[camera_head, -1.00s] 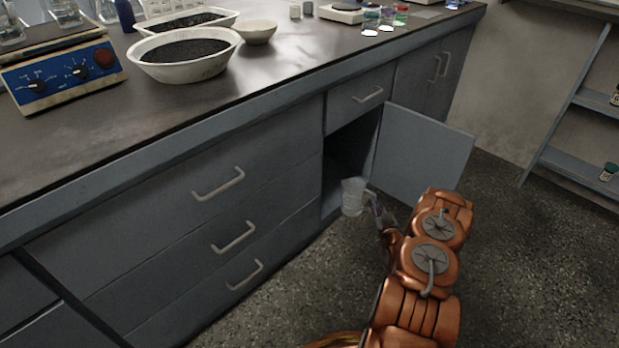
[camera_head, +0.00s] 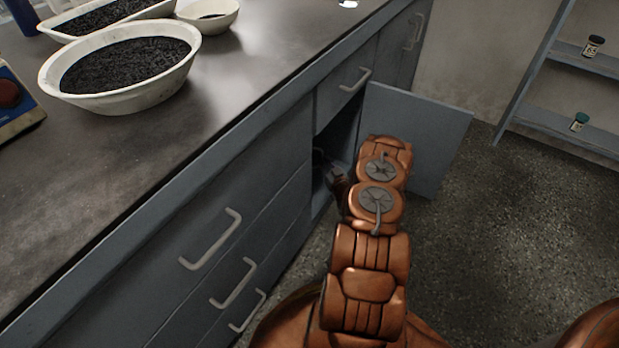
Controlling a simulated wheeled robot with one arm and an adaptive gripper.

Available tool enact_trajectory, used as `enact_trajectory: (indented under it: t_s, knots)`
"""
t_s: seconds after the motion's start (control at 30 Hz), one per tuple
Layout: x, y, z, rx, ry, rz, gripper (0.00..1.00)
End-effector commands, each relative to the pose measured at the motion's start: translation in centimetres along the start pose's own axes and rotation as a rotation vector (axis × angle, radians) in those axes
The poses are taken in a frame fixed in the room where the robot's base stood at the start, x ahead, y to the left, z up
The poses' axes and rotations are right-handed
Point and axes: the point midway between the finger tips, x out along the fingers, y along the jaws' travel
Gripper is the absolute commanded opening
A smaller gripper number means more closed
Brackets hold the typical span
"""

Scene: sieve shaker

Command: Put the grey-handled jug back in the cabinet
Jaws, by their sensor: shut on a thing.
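The cabinet (camera_head: 343,147) stands open under the counter, with its door (camera_head: 437,125) swung out to the right. My gripper (camera_head: 331,172) is at the cabinet opening, reaching into its dark inside. Its fingers are small and partly hidden by my arm and the cabinet front. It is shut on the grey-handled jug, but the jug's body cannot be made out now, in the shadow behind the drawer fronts. I cannot tell whether the jug touches the cabinet floor.
My arm passes close to the left of the open door. Drawers with handles (camera_head: 212,240) run along the left. Bowls of dark grains, one large (camera_head: 118,98), stand on the counter (camera_head: 150,150). A shelf rack (camera_head: 560,125) stands at the right. The floor (camera_head: 480,250) beyond the door is clear.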

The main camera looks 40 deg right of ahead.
Motion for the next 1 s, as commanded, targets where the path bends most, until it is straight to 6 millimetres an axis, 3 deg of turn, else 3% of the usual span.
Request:
enact_trajectory:
  t_s: [0.2, 0.47, 0.7, 1.0]
  knots:
    - [-0.2, -0.4, 3.7, 0.002, -0.003, -0.005, 0.00]
    - [-0.2, -0.2, 5.4, 0.000, 0.001, -0.003, 0.00]
    - [-0.5, -0.2, 8.5, 0.002, -0.002, -0.001, 0.00]
    - [-0.4, -0.1, 9.0, 0.000, 0.002, -0.001, 0.00]
